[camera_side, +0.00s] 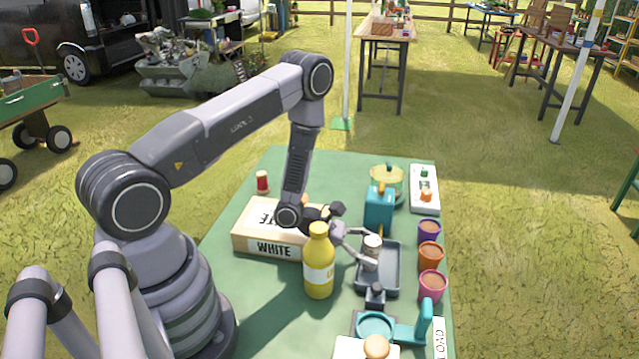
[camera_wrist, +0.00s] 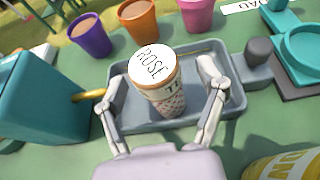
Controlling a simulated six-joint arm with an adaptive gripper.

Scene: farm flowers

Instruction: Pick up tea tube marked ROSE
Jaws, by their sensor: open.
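The tea tube marked ROSE (camera_wrist: 156,84) stands upright in the grey tray (camera_wrist: 118,88), its white lid lettered ROSE facing up in the wrist view. In the side view the tube (camera_side: 372,250) stands in the tray (camera_side: 391,268) on the green table. My gripper (camera_wrist: 166,101) is open, with one finger on each side of the tube. The right finger appears very close to the tube; I cannot tell whether it touches. In the side view my gripper (camera_side: 367,251) reaches in from the left, and its fingers partly cover the tube.
A yellow bottle (camera_side: 319,262) stands close in front of my gripper. A box marked WHITE (camera_side: 270,248) lies left, and a teal device (camera_side: 379,208) stands behind the tray. Purple (camera_side: 429,231), orange (camera_side: 430,255) and pink (camera_side: 432,285) cups line the right side.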

